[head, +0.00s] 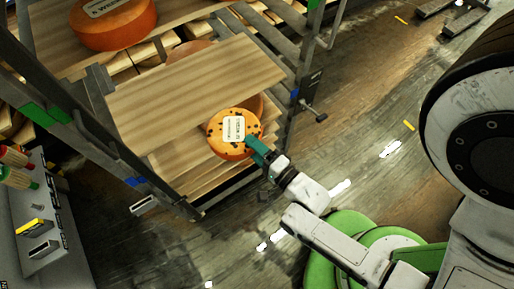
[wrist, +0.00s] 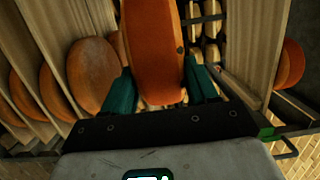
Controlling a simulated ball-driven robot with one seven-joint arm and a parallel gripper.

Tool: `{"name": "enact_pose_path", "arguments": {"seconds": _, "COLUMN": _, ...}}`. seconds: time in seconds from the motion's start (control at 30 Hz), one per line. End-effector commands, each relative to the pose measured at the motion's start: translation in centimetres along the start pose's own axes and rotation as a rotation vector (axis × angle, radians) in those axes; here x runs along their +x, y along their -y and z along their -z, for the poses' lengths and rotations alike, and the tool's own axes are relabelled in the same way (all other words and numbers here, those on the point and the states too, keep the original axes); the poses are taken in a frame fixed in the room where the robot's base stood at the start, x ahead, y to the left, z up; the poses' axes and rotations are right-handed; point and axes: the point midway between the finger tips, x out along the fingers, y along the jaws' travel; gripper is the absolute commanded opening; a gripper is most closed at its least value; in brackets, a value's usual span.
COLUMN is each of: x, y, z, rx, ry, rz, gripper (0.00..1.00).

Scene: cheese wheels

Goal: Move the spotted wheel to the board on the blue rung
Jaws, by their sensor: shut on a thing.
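The spotted wheel (head: 228,147) is orange with dark spots and a white label. It is at the front of the rack, below the front edge of a wide board (head: 190,85). My gripper (head: 254,144) is shut on its right side; in the wrist view, the teal fingers (wrist: 160,90) flank the orange wheel (wrist: 153,45). Blue marks show on the left post (head: 133,181) and right post (head: 295,93). Lower boards (head: 185,172) show beside the wheel. I cannot tell whether it touches a board, or which board the blue marks belong to.
A large orange wheel (head: 112,22) sits on the upper board. Green marks (head: 35,113) are higher on the left post. More wheels (wrist: 92,75) stand between boards in the wrist view. A grey panel with tools (head: 50,235) is at lower left. Floor right of the rack is open.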

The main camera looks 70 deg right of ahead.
Motion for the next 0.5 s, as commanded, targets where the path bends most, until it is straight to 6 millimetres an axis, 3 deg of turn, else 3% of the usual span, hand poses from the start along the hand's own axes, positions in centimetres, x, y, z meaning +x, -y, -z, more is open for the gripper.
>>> {"name": "enact_pose_path", "arguments": {"seconds": 0.5, "x": 4.1, "y": 0.3, "z": 0.8, "rx": -0.001, "ry": -0.001, "rz": 0.012, "gripper": 0.00}}
